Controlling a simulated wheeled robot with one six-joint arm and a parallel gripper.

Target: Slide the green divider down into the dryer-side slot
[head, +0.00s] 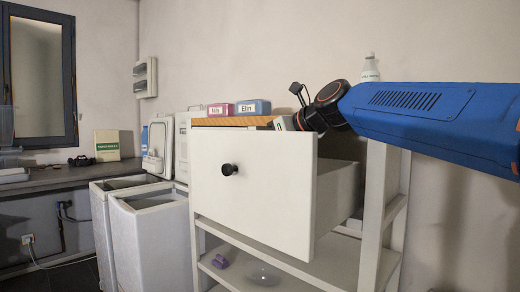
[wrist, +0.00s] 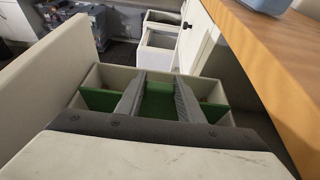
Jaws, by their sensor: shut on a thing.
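The green divider (wrist: 158,104) shows between the two grey fingers of my gripper (wrist: 158,92) in the wrist view, and the gripper is shut on it. More green shows to the left and right of the fingers; I cannot tell whether it is the same panel. The divider is at the pulled-out white drawer (wrist: 88,76), whose pale walls surround it. The slots are hidden, so I cannot tell whether the divider sits in one. In the head view the drawer front (head: 252,192) hides my gripper and the divider.
A wooden top (wrist: 275,60) overhangs the drawer on the right in the wrist view. Pink (head: 220,110) and blue (head: 252,107) labelled boxes and a bottle (head: 370,70) stand above. Open shelves (head: 285,262) lie below.

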